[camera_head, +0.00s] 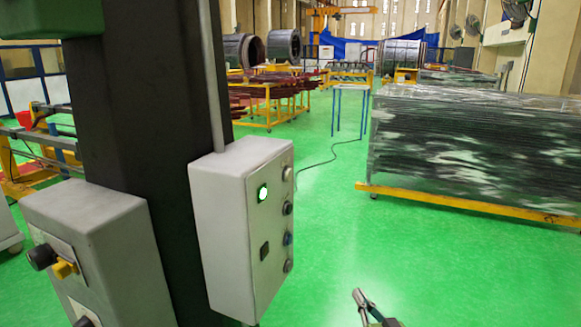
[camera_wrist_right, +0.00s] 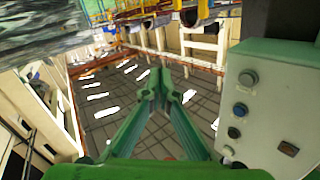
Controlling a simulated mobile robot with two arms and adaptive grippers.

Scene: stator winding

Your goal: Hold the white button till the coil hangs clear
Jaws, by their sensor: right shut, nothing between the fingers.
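The white button (camera_head: 288,173) is at the top of a column of buttons on the right-hand side of a grey control box (camera_head: 232,235). In the right wrist view a pale button (camera_wrist_right: 227,151) at the bottom of the column appears to be this same one. My right gripper (camera_head: 359,294) is low, to the right of the box, and apart from it. In the wrist view its green fingers (camera_wrist_right: 160,80) meet, shut and empty, left of the button panel. My left gripper is not in view. I cannot pick out a hanging coil.
A dark pillar (camera_head: 150,120) stands behind the box, with another grey box (camera_head: 100,235) on the left. A wrapped stack (camera_head: 470,145) on a yellow base stands right. The green floor between is clear except for a thin cable.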

